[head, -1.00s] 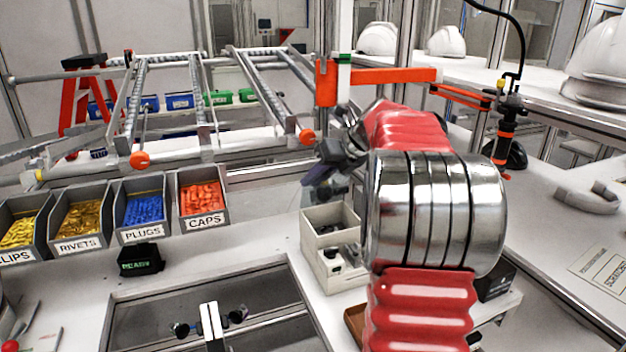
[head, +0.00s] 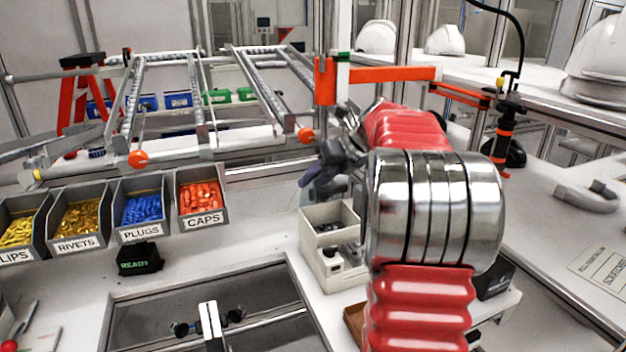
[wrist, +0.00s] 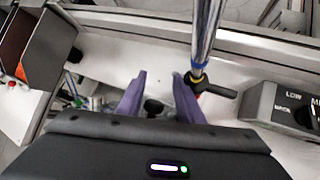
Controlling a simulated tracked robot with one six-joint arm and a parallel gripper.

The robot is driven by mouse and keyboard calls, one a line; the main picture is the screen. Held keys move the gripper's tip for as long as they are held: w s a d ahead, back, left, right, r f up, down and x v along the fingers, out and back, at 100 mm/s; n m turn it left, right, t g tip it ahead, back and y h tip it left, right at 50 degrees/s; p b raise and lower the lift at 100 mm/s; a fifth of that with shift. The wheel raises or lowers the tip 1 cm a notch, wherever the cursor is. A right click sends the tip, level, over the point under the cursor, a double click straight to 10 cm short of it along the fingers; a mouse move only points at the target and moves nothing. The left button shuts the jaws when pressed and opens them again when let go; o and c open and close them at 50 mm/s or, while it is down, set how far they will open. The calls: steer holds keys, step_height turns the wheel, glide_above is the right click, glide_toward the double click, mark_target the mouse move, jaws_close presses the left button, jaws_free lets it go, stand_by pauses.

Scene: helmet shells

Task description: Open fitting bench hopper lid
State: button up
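My gripper (head: 318,175) hangs over the bench at the far side of my red and chrome arm, left of its elbow. In the wrist view its two purple fingers (wrist: 159,92) stand apart, so it is open. A small black knob-like shape (wrist: 153,107) shows between and below the fingers; I cannot tell whether it belongs to a lid. No hopper lid can be clearly made out in either view, and my arm hides part of the bench. A chrome post (wrist: 205,35) with a black handle (wrist: 218,91) stands just right of the fingers.
A pale compartment bin (head: 320,260) stands on the bench below the gripper. The caps bin (head: 202,218) and other labelled parts bins line the left. A grey box marked LOW (wrist: 285,112) is right in the wrist view. An orange bracket arm (head: 395,75) is behind my arm.

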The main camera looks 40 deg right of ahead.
steer(key=shift+d+f, duration=0.15)
steer(key=shift+s+d+r, duration=0.1)
steer(key=shift+s+r, duration=0.2)
steer(key=shift+r, duration=0.55)
steer(key=shift+s+d+r, duration=0.65)
steer(key=shift+s+r, duration=0.35)
steer(key=shift+r, duration=1.05)
steer(key=shift+s+d+r, duration=0.65)
steer(key=shift+s+r, duration=0.35)
steer(key=shift+r, duration=1.1)
steer(key=shift+s+d+r, duration=0.65)
steer(key=shift+s+r, duration=0.35)
steer(key=shift+r, duration=1.05)
steer(key=v, duration=1.3)
steer(key=shift+s+r, duration=0.2)
steer(key=shift+r, duration=0.05)
steer(key=shift+c, duration=0.5)
